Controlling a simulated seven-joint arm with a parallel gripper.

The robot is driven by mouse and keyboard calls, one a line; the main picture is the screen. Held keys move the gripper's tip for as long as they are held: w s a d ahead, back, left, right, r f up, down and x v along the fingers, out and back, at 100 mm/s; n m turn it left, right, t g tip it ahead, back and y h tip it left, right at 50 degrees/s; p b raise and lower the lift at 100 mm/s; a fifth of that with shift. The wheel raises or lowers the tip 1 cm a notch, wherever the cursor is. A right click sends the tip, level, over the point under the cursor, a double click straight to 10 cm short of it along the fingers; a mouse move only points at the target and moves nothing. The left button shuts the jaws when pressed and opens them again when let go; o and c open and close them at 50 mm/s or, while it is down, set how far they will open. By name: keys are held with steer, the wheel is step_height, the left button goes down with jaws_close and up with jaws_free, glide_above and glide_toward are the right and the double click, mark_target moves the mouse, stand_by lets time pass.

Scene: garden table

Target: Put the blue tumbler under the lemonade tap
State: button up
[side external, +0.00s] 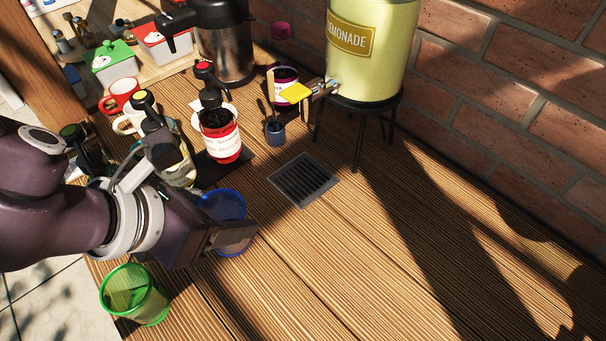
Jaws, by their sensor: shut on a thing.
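The blue tumbler (222,205) is at the front left of the wooden table, upright or nearly so. My gripper (230,238) is shut on it, with a finger across its near side. The gripper hides part of the tumbler, and I cannot tell whether its base touches the table. The yellow lemonade dispenser (368,60) stands on a black stand at the back. Its tap (318,90) has a yellow handle and points left and forward. A dark drip grate (303,180) lies on the table in front of the tap, up and right of the tumbler.
A green tumbler (134,295) stands at the near table edge. A red-labelled pump bottle (219,135), a small blue cup (275,131) with sticks and a dark jar (284,82) stand left of the tap. A brick wall (520,110) bounds the back right. The right tabletop is clear.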

steer(key=shift+w+d+f, duration=0.6)
steer(key=shift+w+d, duration=1.05)
steer(key=shift+w, duration=0.8)
steer(key=shift+w+d+f, duration=0.55)
steer(key=shift+w+d, duration=1.15)
steer(key=shift+w, duration=0.75)
steer(key=shift+w+d+f, duration=0.6)
steer(key=shift+w+d, duration=1.05)
steer(key=shift+w, duration=0.8)
steer(key=shift+f, duration=0.1)
steer(key=o, duration=1.5)
steer(key=shift+f, duration=0.1)
steer(key=shift+o, duration=0.2)
steer(key=v, duration=1.2)
